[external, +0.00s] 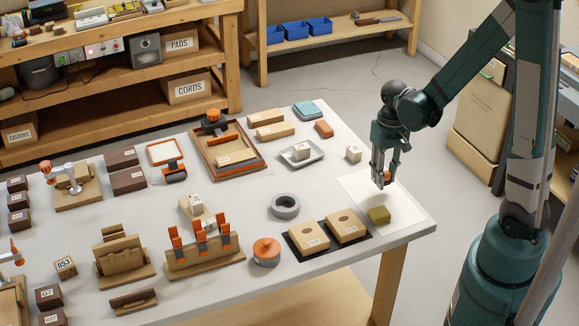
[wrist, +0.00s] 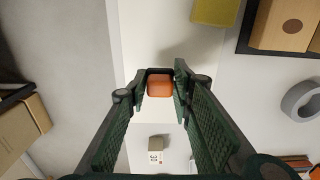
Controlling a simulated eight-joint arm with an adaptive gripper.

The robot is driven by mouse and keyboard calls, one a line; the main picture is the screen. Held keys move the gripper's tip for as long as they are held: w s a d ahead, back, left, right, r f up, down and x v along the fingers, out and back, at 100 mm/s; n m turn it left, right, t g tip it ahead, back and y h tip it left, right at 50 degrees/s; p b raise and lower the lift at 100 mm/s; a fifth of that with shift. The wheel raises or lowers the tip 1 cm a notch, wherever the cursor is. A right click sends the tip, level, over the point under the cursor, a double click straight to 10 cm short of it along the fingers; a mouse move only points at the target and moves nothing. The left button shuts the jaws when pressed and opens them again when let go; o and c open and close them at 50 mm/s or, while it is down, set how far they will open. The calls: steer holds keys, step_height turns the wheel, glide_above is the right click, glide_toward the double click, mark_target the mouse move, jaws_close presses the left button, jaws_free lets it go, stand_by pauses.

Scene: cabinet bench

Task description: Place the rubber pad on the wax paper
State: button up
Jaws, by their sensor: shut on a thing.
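My gripper (external: 384,180) is shut on a small orange block (wrist: 160,86), which shows between the fingertips in both views. I take the block to be the rubber pad, but no label on it shows. The wax paper (external: 405,199) is a pale cream sheet at the right end of the table. The gripper points down over the paper's middle to left part. In the wrist view the paper (wrist: 155,35) lies beyond the fingertips. The gap between block and paper is hard to judge.
An olive block (external: 379,215) lies on the paper's front part, close to my gripper. A black tray (external: 329,255) with two tan blocks is at the front left of the paper. A grey ring (external: 285,206) and a small pale cube (external: 353,153) stand nearby. The paper's right part is clear.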

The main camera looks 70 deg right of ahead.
steer(key=shift+f+b, duration=0.45)
steer(key=shift+f, duration=1.4)
steer(key=shift+f, duration=0.15)
steer(key=o, duration=0.9)
steer(key=shift+r, duration=0.2)
steer(key=shift+r+p, duration=1.45)
steer(key=shift+r, duration=4.55)
